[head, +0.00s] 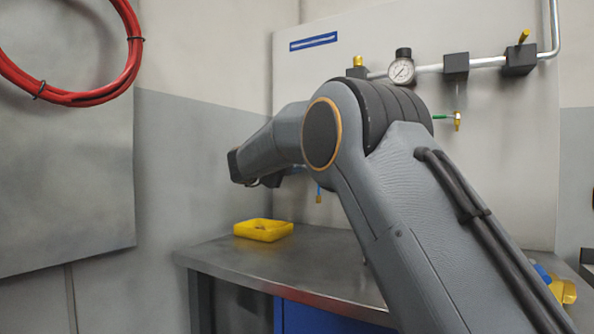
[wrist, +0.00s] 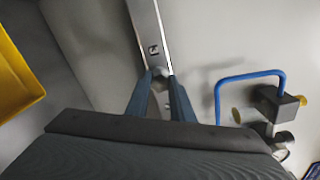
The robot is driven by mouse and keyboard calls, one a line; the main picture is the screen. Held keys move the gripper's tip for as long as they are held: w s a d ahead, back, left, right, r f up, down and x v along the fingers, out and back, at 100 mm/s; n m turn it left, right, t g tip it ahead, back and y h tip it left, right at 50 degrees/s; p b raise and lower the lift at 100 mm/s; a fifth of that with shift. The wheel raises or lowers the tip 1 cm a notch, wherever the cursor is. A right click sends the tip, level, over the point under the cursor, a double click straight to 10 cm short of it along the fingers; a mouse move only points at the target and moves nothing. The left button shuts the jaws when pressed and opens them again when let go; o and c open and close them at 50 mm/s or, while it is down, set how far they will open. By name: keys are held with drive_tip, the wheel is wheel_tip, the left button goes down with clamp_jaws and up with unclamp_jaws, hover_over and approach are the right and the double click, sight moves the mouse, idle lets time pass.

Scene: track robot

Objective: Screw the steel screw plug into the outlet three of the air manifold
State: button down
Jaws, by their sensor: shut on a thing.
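In the wrist view, my gripper (wrist: 160,80) is shut on a small rounded grey metal piece, which looks like the steel screw plug (wrist: 160,72). A long pale metal bar, seemingly the air manifold (wrist: 146,22), runs behind the fingertips. One dark square port (wrist: 154,50) shows on the bar just beyond the plug. The plug overlaps the bar in this view; I cannot tell whether it touches or sits in an outlet. Outlet numbers are not readable. In the head view, my arm hides the fingertips, the plug and most of that part of the wall panel.
A yellow tray (head: 264,231) with small contents stands on the steel bench (head: 225,256). A blue tube (wrist: 250,76) loops to a dark block with brass fittings, right of the bar. A pressure gauge (head: 401,71) and pipe cross the panel above. A red hose (head: 85,98) hangs left.

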drive_tip(key=shift+m+b, duration=2.7)
drive_tip(key=shift+b, duration=0.75)
drive_tip(key=shift+r+m+b, duration=0.15)
drive_tip(key=shift+m+b, duration=0.95)
drive_tip(key=shift+b, duration=0.25)
drive_tip(key=shift+m+b, duration=1.5)
drive_tip(key=shift+b, duration=0.35)
drive_tip(key=shift+m+b, duration=0.3)
drive_tip(key=shift+b, duration=0.1)
drive_tip(key=shift+w+m+b, duration=0.1)
drive_tip(key=shift+m+b, duration=3.95)
drive_tip(key=shift+m, duration=0.15)
drive_tip(key=shift+f, duration=0.2)
